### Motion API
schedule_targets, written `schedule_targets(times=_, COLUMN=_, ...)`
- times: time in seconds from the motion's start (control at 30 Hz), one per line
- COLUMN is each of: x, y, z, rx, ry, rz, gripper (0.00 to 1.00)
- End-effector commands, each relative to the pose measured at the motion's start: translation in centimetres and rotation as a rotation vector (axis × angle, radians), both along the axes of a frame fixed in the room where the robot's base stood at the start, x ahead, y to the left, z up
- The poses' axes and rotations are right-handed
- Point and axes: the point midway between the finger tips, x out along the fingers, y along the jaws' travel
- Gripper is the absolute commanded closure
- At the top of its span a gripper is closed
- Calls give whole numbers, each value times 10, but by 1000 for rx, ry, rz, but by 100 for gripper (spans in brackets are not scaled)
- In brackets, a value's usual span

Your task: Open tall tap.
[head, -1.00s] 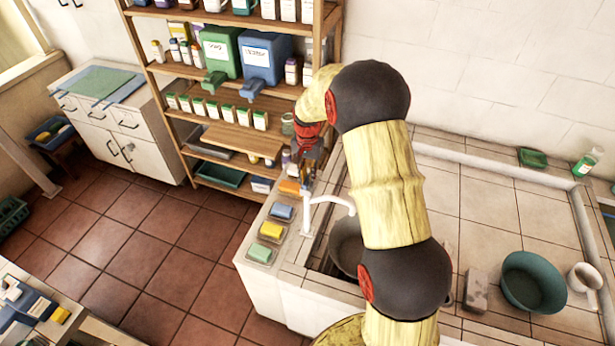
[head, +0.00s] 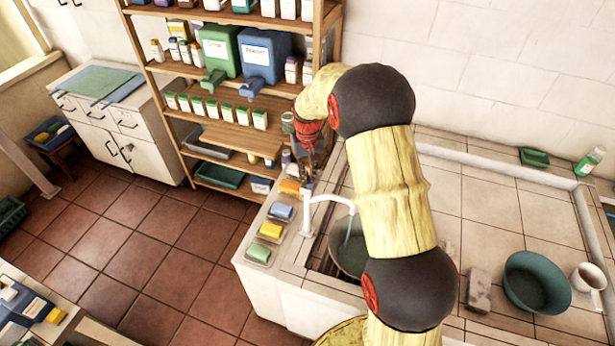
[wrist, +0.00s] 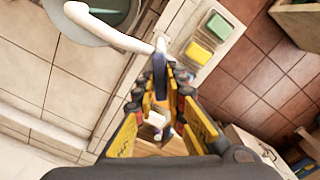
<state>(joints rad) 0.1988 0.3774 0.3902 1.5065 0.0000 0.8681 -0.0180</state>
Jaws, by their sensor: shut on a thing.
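The tall white tap (head: 312,212) stands at the sink's left rim, its curved spout reaching right over the basin. A greenish stream of water (head: 347,232) falls from the spout into a round bowl (head: 343,262). My gripper (head: 307,182) is at the top of the tap's post, partly hidden in the head view. In the wrist view my gripper (wrist: 161,84) has its yellow-sided fingers on either side of a dark upright piece (wrist: 160,72) at the tap, which looks like its lever. The gripper is shut on it. The white spout (wrist: 108,25) curves away to the left.
Yellow (head: 271,230), green (head: 259,253) and blue (head: 281,211) sponges lie on the ledge left of the tap. A wooden shelf (head: 235,135) stands behind. A teal basin (head: 537,280), a mug and a grey block (head: 479,290) are on the tiled counter at right.

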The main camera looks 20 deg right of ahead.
Motion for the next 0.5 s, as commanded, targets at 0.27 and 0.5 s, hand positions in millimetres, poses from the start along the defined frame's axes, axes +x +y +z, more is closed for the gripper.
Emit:
schedule_targets(times=0.27, x=1, y=0, z=0, rx=0, ry=-3, rz=261, gripper=100)
schedule_targets(times=0.5, x=1, y=0, z=0, rx=-1, ry=-3, rz=488, gripper=100)
